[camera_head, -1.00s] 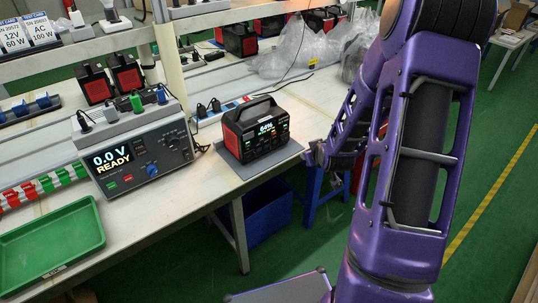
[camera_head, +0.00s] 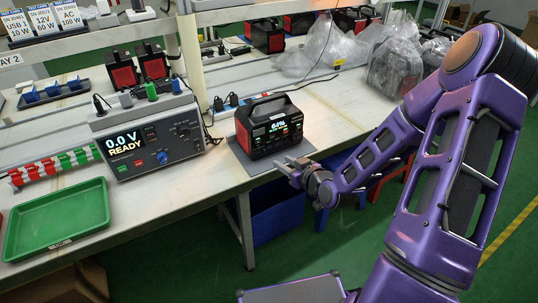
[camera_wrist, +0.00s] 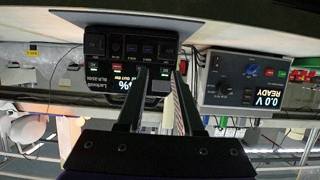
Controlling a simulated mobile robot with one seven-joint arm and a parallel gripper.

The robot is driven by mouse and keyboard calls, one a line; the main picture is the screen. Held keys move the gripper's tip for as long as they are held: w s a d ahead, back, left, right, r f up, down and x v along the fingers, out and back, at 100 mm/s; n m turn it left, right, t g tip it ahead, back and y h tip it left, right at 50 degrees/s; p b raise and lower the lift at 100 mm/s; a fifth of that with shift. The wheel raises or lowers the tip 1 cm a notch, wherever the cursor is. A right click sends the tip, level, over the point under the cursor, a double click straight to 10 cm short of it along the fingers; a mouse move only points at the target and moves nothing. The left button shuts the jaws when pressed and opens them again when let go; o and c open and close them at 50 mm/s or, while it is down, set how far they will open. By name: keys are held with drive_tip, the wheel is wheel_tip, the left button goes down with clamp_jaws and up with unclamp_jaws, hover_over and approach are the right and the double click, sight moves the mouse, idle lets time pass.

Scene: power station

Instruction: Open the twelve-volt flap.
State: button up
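The black and red power station (camera_head: 268,133) stands upright on a grey mat (camera_head: 245,160) near the bench edge, its screen reading 64%. In the wrist view the power station (camera_wrist: 120,50) appears upside down, with a row of dark sockets and covers on its front. A dark square cover (camera_wrist: 95,44) sits at one end of that row; I cannot tell whether it is the twelve-volt flap. My gripper (camera_head: 288,166) is in front of the power station's lower front.
A grey test unit (camera_head: 150,140) reading 0.0 V READY stands left of the power station. A green tray (camera_head: 58,220) lies further left. Plastic-wrapped units (camera_head: 392,68) stand at the back right.

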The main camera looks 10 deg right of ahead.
sight(260, 153)
drive_tip(key=x, duration=1)
drive_tip(key=shift+w+f, duration=0.2)
drive_tip(key=shift+w, duration=0.05)
clamp_jaws()
idle(0.9)
